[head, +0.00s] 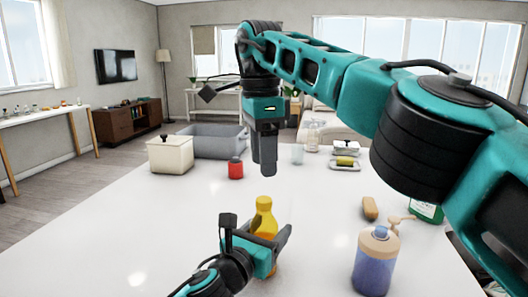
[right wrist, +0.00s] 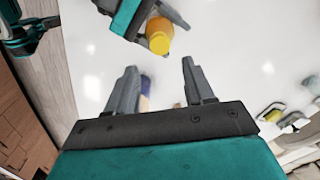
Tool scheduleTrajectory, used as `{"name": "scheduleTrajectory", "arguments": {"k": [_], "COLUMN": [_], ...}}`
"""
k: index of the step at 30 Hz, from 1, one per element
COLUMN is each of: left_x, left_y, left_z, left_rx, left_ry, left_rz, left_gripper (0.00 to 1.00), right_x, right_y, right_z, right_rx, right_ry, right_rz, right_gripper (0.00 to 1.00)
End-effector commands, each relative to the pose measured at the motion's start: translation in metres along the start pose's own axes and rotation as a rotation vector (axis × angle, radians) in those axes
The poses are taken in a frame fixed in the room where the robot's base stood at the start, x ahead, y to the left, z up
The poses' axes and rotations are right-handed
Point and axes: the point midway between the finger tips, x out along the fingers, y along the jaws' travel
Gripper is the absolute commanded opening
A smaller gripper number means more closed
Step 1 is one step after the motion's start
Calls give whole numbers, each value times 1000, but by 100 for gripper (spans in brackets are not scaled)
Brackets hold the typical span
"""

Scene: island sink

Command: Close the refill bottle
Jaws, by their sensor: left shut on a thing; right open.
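The refill bottle (head: 264,205) has a yellow upper part and an orange body, and stands roughly upright over the white counter. My left gripper (head: 262,240) is shut around its lower body and hides part of it. In the right wrist view the bottle (right wrist: 159,36) shows as a yellow round top with orange beside it, near the left gripper's fingers (right wrist: 150,14). My right gripper (head: 266,170) hangs fingers down, above and beyond the bottle. In its wrist view the fingers (right wrist: 160,67) are spread and empty. I cannot make out a separate cap.
A purple pump bottle (head: 376,262) stands at the right front, with a tan brush-like block (head: 370,208) behind it. A red jar (head: 236,168), white canister (head: 170,155) and grey bin (head: 212,142) stand farther back. The left counter (head: 110,240) is clear.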

Motion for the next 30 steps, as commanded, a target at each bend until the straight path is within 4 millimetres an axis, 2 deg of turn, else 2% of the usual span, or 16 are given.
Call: {"name": "scheduleTrajectory", "arguments": {"k": [3, 9, 23, 30], "left_x": [0, 0, 0, 0], "left_y": [0, 0, 0, 0], "left_z": [0, 0, 0, 0], "left_rx": [1, 1, 1, 1], "left_ry": [1, 1, 1, 1], "left_rz": [1, 1, 1, 1], "left_gripper": [0, 0, 0, 0], "right_x": [-2, -4, -2, 15], "right_y": [0, 0, 0, 0], "right_z": [-1, -1, -1, -1], "right_rx": [-155, -295, -314, -315], "right_ry": [-19, -34, -36, -35], "right_rz": [-3, -7, -7, -5], "right_gripper": [53, 53, 53, 53]}}
